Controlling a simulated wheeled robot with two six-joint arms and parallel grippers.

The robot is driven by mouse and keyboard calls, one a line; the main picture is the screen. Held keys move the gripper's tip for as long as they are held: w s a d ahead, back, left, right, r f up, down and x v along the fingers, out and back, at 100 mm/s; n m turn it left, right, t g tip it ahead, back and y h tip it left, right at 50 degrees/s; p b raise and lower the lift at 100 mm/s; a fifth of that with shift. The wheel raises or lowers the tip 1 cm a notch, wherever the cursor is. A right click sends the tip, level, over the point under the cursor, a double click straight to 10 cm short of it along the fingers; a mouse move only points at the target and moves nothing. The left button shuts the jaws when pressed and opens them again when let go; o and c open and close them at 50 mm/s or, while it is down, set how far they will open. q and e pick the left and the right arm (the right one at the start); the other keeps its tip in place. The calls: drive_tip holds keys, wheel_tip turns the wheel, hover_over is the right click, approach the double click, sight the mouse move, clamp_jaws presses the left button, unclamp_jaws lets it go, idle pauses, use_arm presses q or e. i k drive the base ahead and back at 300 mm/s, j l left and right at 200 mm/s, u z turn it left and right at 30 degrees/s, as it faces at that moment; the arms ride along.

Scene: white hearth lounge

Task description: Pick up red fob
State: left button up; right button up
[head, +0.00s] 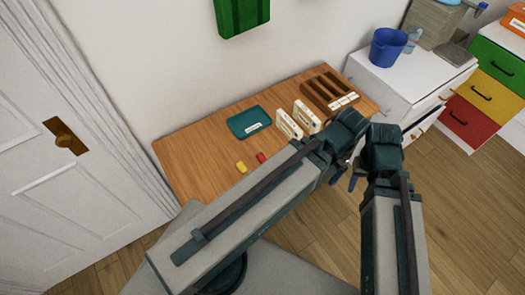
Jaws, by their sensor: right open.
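The red fob (261,157) is a small red piece lying on the wooden table (190,150), just above the upper edge of my left arm in the head view. A small yellow fob (241,167) lies to its left, apart from it. My right gripper (352,177) is open and mostly hidden by my arm links, to the right of the red fob and well apart from it. My left arm crosses the front of the table. Its gripper is too hidden by the links to tell its state. Neither fob is held.
A teal tray (243,118) lies behind the fobs. Two white boxed items (288,125) stand to their right, near a brown compartment rack (325,85). A white cabinet (400,80) with a blue bucket (387,47) stands right of the table. The table's left part is clear.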

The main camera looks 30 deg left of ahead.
sight(261, 159)
drive_tip(key=k+u, duration=0.25)
drive_tip(key=u, duration=0.2)
drive_tip(key=k+u, duration=0.4)
drive_tip(key=i, duration=0.1)
